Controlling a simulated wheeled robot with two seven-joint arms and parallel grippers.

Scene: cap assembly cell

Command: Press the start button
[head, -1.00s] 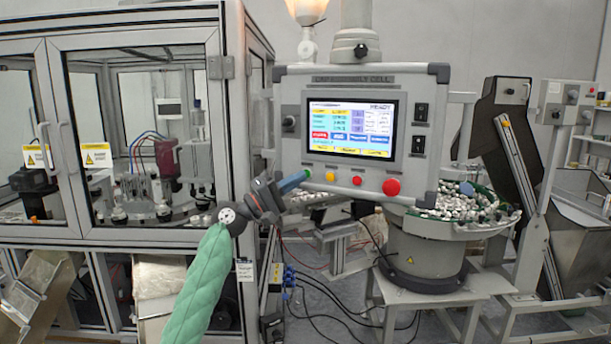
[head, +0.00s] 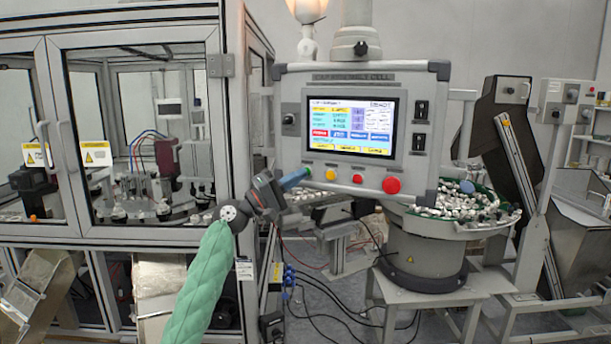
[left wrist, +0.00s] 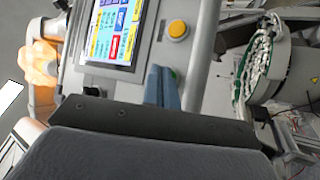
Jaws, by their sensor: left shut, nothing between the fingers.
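The control panel (head: 428,180) faces me, with a lit screen (head: 350,125) and a row of buttons below it. The green start button (head: 309,171) is at the left end of that row, mostly hidden behind my fingertips. My left gripper (head: 298,177) is shut and empty, its blue fingers pointing at the green button. In the left wrist view the shut fingers (left wrist: 163,88) reach the panel face, and a sliver of green shows beside their tips. I cannot tell whether they touch or press the button. My right gripper is in neither view.
The glazed machine enclosure (head: 232,150) stands close to my left arm. A bowl feeder (head: 430,228) stands below the panel.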

